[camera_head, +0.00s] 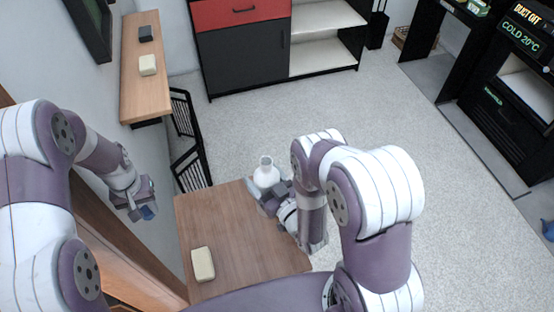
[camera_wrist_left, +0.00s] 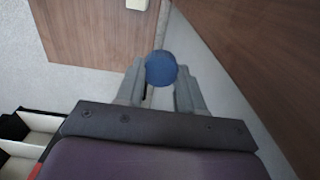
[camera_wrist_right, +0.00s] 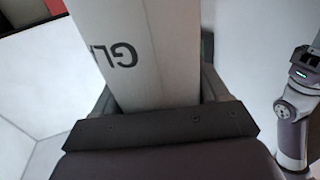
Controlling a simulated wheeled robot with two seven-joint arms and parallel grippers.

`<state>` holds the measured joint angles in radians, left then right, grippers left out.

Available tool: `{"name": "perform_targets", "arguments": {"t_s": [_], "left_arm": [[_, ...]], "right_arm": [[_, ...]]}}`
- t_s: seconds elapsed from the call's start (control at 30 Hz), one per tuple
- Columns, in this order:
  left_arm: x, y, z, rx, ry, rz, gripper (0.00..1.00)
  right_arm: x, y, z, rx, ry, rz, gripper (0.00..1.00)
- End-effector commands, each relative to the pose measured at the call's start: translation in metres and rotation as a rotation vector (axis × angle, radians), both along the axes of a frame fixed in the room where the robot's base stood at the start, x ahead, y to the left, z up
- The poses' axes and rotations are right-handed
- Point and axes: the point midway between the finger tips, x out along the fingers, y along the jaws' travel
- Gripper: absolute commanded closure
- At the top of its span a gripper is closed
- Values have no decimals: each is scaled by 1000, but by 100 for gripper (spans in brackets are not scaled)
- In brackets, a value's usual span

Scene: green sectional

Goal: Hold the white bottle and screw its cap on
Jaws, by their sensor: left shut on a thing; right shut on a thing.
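The white bottle (camera_head: 266,174) is held by my right gripper (camera_head: 262,191) at the far right corner of the small table. Its open neck points up and carries no cap. In the right wrist view, the bottle's body (camera_wrist_right: 150,55) with dark lettering fills the space between the fingers. The blue cap (camera_wrist_left: 161,69) is pinched between the fingertips of my left gripper (camera_wrist_left: 160,82). In the head view, the left gripper (camera_head: 143,204) hangs left of the table, well apart from the bottle, with the cap (camera_head: 148,213) showing slightly at its tip. Whether the bottle touches the table is hidden.
The wooden table (camera_head: 228,230) bears a cream block (camera_head: 203,263) near its front left; its middle is clear. A wall shelf (camera_head: 146,98) holds a cream block (camera_head: 148,65) and a dark block (camera_head: 145,33). A black metal rack (camera_head: 190,140) stands behind the table.

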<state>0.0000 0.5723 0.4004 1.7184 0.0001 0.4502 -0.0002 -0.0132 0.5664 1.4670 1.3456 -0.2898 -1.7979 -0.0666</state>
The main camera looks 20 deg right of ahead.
Motion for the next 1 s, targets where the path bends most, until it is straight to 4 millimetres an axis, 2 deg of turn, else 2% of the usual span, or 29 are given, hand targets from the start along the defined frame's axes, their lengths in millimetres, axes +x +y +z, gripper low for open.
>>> {"name": "perform_targets", "arguments": {"t_s": [0.1,0.2,0.4,0.8,0.87,0.97,1.0], "left_arm": [[0,0,0,0,0,0,90],[0,0,0,0,0,0,90],[0,0,0,0,0,0,90],[0,0,-2,0,0,0,90],[0,0,-10,0,0,0,90],[0,0,-35,0,1,0,90],[0,0,-50,0,1,0,90]], "right_arm": [[-3,32,1,0,-4,152,80],[-6,55,1,-1,-4,262,80],[-10,81,1,0,-2,387,80],[-10,84,-1,0,-2,404,80],[-9,81,-9,0,-2,394,80],[2,66,-30,-1,-3,355,80],[11,57,-39,-1,-5,331,80]]}}
